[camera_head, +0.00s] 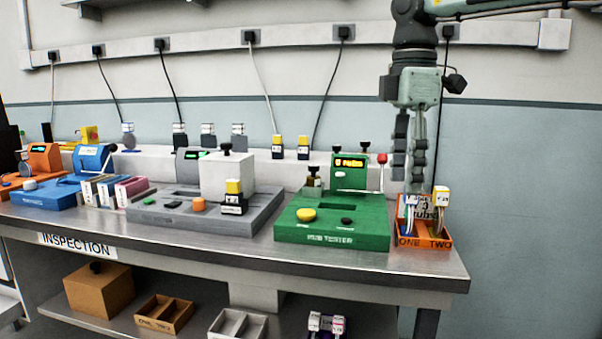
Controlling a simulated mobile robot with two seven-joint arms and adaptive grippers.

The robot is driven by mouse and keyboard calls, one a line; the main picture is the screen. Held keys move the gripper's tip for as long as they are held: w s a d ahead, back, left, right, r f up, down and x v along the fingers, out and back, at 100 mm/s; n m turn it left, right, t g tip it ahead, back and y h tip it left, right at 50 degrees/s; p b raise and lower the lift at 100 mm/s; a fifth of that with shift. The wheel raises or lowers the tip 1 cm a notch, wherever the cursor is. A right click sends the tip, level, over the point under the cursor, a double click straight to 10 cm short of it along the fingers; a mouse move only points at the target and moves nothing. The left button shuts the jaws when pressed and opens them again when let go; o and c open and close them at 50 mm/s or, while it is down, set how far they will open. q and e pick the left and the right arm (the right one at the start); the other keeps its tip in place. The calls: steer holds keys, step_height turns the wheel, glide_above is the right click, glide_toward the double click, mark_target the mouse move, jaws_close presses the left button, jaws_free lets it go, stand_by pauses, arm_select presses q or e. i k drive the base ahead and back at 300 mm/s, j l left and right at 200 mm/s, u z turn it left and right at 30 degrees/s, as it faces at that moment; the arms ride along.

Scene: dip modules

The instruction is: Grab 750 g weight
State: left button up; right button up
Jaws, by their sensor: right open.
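I cannot tell which object is the 750 g weight, as the small labels are too small to read. Small dark blocks with pale labelled tops (208,135) stand along the back of the bench. Two yellow-topped black pieces (290,148) stand right of them, and another (233,197) sits on the grey station. My right gripper (409,190) points down at the right end of the bench, open, its fingers just above or behind the orange box (424,240) marked ONE and TWO. Labelled pieces stand in that box. My left gripper is out of view.
A green tester (335,238) with a red-knobbed lever stands left of the orange box. The grey station (258,224), blue unit (45,198) and orange unit (45,158) fill the bench leftward. A shelf below holds boxes (97,290).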

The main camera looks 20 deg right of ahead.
mark_target(314, 179)
steer(key=i, duration=1.25)
